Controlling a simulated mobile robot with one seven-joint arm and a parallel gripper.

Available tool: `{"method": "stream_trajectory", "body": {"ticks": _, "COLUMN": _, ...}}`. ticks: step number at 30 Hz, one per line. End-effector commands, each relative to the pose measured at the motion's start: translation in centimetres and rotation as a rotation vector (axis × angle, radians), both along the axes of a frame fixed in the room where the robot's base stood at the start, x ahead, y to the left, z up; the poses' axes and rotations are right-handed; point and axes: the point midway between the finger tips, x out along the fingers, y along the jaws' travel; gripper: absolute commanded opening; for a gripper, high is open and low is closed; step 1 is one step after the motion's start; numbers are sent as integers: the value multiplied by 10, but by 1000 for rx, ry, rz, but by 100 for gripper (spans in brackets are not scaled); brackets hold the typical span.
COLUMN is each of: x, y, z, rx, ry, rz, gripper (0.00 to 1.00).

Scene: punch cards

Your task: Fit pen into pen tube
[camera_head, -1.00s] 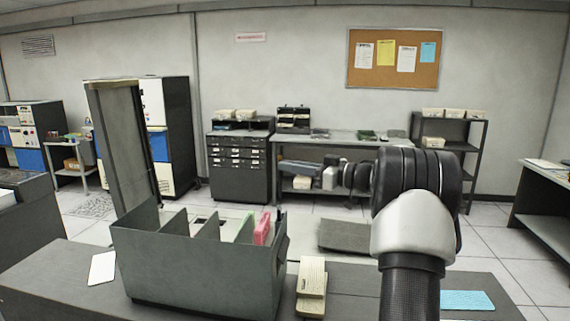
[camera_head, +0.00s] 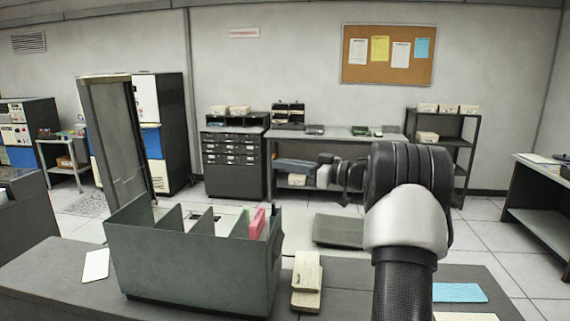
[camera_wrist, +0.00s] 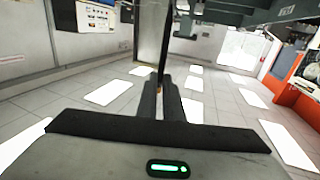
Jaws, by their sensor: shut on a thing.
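In the wrist view my gripper (camera_wrist: 166,94) is shut on a thin dark rod, which seems to be the pen (camera_wrist: 166,48). The pen stands out past the fingertips, towards the top of the picture, and its far end is hard to make out. In the head view my arm rises at the right and its far end reaches left over the room; the fingers and pen cannot be told clearly there. I cannot pick out the pen tube in either view.
A grey divided bin (camera_head: 190,266) with pink and green cards stands on the near table (camera_head: 50,270). Cream card stacks (camera_head: 306,272), a white card (camera_head: 96,264) and blue cards (camera_head: 459,292) lie beside it.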

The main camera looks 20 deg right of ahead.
Motion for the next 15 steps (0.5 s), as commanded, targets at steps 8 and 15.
{"method": "stream_trajectory", "body": {"ticks": 8, "x": -1, "y": 0, "z": -15, "rx": 0, "ry": 1, "rz": -6, "gripper": 0}}
{"method": "stream_trajectory", "body": {"ticks": 15, "x": -1, "y": 0, "z": -27, "rx": -1, "ry": 2, "rz": -10, "gripper": 0}}
